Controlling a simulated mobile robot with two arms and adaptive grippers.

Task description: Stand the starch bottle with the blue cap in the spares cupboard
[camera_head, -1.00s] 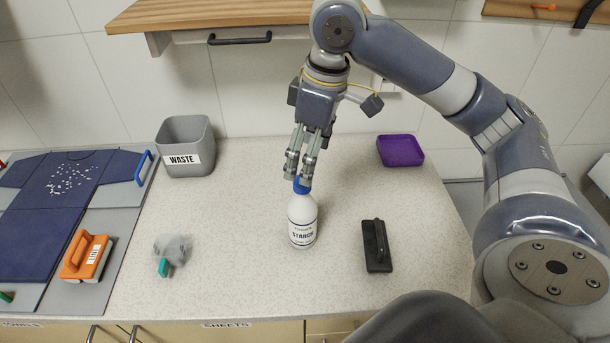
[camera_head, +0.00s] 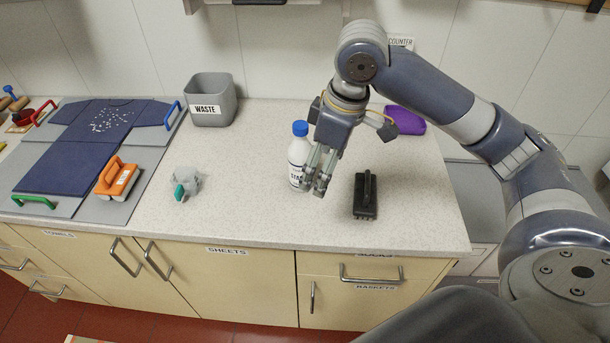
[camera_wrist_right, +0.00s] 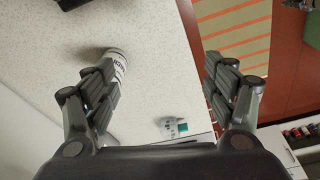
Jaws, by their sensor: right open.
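The white starch bottle (camera_head: 295,168) with its blue cap (camera_head: 300,128) stands upright on the counter in the head view. My right gripper (camera_head: 318,186) is open, low in front of the bottle and slightly to its right, and covers part of it. In the right wrist view the bottle (camera_wrist_right: 117,62) shows beside the left finger, partly hidden by it, and nothing is between the fingertips (camera_wrist_right: 165,75). I cannot tell whether the finger touches it. No spares label is readable on the fronts below. My left gripper is not in view.
A black brush (camera_head: 365,196) lies right of the gripper, a purple tray (camera_head: 405,119) behind. Handled cupboard fronts (camera_head: 215,280) lie below the counter edge.

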